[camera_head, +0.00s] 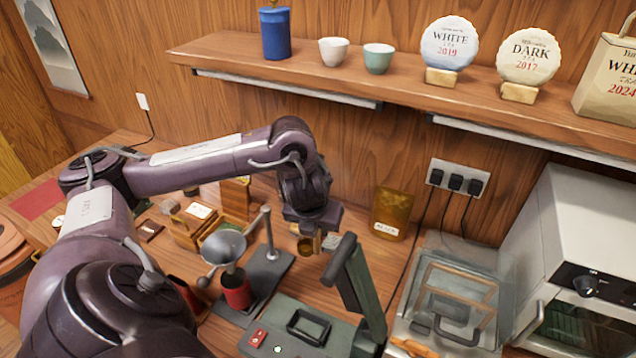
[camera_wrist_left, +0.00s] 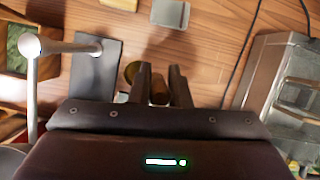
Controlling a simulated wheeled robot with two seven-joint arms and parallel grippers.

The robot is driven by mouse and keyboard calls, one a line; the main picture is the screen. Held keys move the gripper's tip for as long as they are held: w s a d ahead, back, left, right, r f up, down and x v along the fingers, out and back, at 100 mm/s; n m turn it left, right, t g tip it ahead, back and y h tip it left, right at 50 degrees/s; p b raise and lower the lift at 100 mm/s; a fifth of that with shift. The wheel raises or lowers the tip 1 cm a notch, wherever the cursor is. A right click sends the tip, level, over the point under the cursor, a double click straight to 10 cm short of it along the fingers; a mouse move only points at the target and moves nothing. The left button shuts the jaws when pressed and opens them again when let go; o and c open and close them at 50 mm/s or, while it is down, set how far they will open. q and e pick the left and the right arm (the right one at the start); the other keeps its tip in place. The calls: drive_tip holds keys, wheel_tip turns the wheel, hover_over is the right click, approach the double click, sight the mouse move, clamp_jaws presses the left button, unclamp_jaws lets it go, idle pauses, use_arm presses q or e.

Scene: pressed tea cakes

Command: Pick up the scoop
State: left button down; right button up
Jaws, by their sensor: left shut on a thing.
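The scoop shows as a brass, rounded piece (camera_head: 306,246) just below my left gripper (camera_head: 314,230) in the head view. In the left wrist view its brass part (camera_wrist_left: 131,72) is beside the fingers, and a brown piece, likely its handle (camera_wrist_left: 159,90), is between them. My left gripper (camera_wrist_left: 160,88) is shut on that brown piece. Much of the scoop is hidden by the fingers. Whether it touches the table cannot be told. My right gripper is not in view.
A funnel (camera_head: 223,246) on a stand with a red container (camera_head: 236,290) is left of the gripper. A green machine with a raised arm (camera_head: 352,278) is close in front. A golden pouch (camera_head: 389,213) is behind right. A shelf (camera_head: 400,88) runs above.

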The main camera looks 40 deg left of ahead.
use_arm(q)
wheel_tip(320, 180, up, 9)
drive_tip(key=p, duration=0.5)
drive_tip(key=shift+f+p, duration=0.1)
drive_tip(key=shift+p, duration=0.2)
drive_tip(key=shift+s+f, duration=0.1)
